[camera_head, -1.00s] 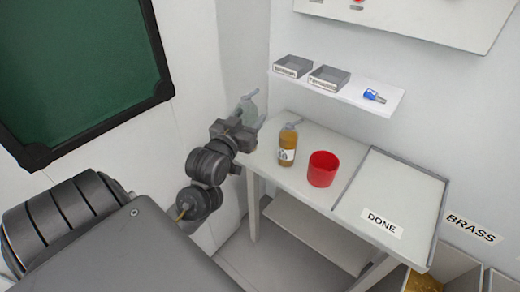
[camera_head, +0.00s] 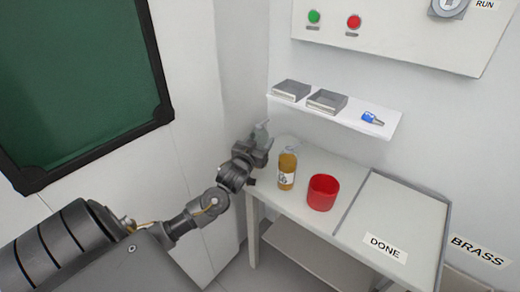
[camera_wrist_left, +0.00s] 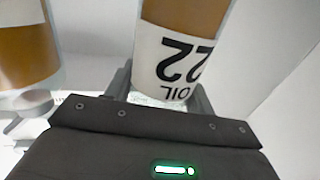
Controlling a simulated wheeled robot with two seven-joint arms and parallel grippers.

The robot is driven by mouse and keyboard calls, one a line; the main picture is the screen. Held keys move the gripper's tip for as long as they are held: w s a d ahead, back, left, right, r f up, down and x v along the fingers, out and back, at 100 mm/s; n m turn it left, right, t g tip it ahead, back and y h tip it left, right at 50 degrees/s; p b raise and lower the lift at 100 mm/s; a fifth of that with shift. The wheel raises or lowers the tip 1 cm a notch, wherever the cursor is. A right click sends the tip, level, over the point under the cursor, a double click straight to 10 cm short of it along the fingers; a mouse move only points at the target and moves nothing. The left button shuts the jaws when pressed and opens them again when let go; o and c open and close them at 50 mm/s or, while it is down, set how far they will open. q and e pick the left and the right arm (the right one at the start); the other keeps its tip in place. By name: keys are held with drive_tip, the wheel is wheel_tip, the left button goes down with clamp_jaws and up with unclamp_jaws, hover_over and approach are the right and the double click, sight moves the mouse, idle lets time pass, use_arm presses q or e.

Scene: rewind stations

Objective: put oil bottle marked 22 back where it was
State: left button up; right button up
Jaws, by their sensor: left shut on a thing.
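My left gripper (camera_head: 257,147) is shut on the oil bottle marked 22 (camera_wrist_left: 182,50). In the left wrist view its "OIL 22" label is upside down, with amber oil above the label. The gripper is at the left end of the work table (camera_head: 330,165). Whether the bottle touches the table cannot be told. My right gripper is not in view.
Another amber bottle (camera_head: 287,172) stands on the table just right of my left gripper. A red cup (camera_head: 322,192) stands beside it, then a tray marked DONE (camera_head: 415,215). A wall shelf (camera_head: 360,122) above holds two grey trays and a blue-tagged item (camera_head: 371,117).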

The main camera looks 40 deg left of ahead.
use_arm(q)
drive_tip(key=shift+w+a+f, duration=0.1)
drive_tip(key=shift+w+f, duration=0.1)
drive_tip(key=shift+f, duration=1.65)
drive_tip(key=shift+f, duration=0.15)
drive_tip(key=o, duration=1.2)
